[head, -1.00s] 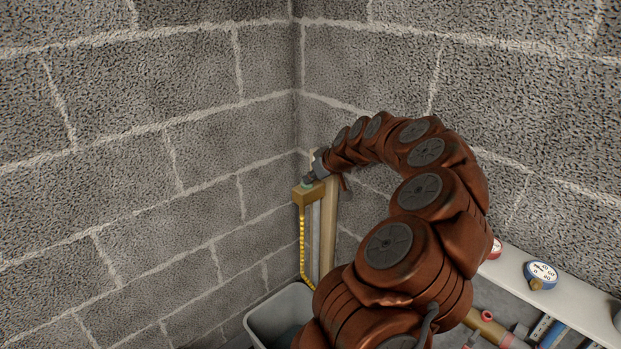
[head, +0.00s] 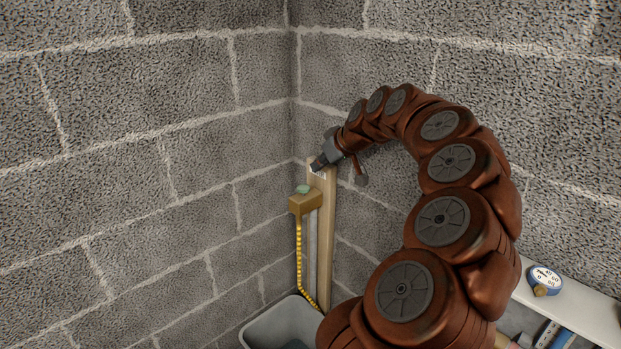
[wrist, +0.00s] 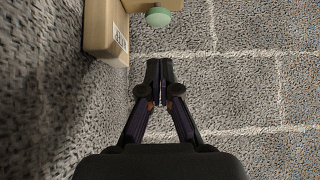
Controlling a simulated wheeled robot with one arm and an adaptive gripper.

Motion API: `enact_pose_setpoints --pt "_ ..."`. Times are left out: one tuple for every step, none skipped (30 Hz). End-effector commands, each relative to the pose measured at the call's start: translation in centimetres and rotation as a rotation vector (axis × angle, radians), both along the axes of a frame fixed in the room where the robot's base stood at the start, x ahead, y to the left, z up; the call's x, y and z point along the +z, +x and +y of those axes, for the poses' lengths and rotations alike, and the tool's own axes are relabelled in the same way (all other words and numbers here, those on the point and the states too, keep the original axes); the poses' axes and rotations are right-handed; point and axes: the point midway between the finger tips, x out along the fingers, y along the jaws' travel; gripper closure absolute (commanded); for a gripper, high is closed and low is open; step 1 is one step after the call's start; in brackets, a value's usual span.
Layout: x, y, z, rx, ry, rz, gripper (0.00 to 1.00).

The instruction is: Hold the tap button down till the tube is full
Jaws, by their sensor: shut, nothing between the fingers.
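The tap is a brass-coloured block (head: 305,204) low in the wall corner, with a pale green button (head: 303,189) on top. The button also shows at the top of the wrist view (wrist: 158,17). A grey upright tube (head: 312,250) runs below the block beside a wooden post; its fill level cannot be made out. A yellow beaded strand (head: 299,250) hangs from the block. My gripper (head: 316,165) is shut and empty, up and right of the button and apart from it. In the wrist view its fingertips (wrist: 160,70) meet, with the button beyond them.
The wooden post (head: 327,225) stands right behind the tap, close to my fingers. A grey tub (head: 262,325) sits below. Block walls close in the corner.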

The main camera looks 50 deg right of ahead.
Motion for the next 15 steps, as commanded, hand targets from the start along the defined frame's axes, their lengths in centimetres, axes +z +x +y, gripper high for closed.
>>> enact_pose_setpoints --pt "0.6 -0.6 0.0 -0.002 -0.004 -0.005 1.0" --pt "0.9 -0.9 0.0 -0.002 -0.004 -0.005 1.0" --pt "1.2 -1.2 0.1 -0.001 -0.002 -0.003 1.0" --pt "1.4 -1.5 0.2 0.0 -0.002 -0.002 1.0" --pt "1.6 -1.7 0.2 0.001 -0.001 -0.001 1.0" --pt "1.8 -1.9 0.3 0.001 -0.001 0.0 1.0" --pt "2.0 -2.0 0.3 0.001 -0.001 0.0 1.0" --pt "2.1 -2.1 0.3 0.001 -0.001 0.0 1.0" --pt "2.2 -2.2 0.3 0.001 -0.001 0.0 1.0" --pt "2.3 -2.3 0.3 0.0 -0.001 0.0 1.0" --pt "2.4 -2.4 0.3 0.0 -0.001 0.0 1.0" --pt "2.4 -2.4 0.3 0.0 -0.001 0.0 1.0" --pt "2.4 -2.4 0.3 0.0 -0.001 0.0 1.0" --pt "2.4 -2.4 0.3 0.001 -0.001 0.0 1.0" --pt "2.4 -2.4 0.3 0.001 -0.001 0.0 1.0"
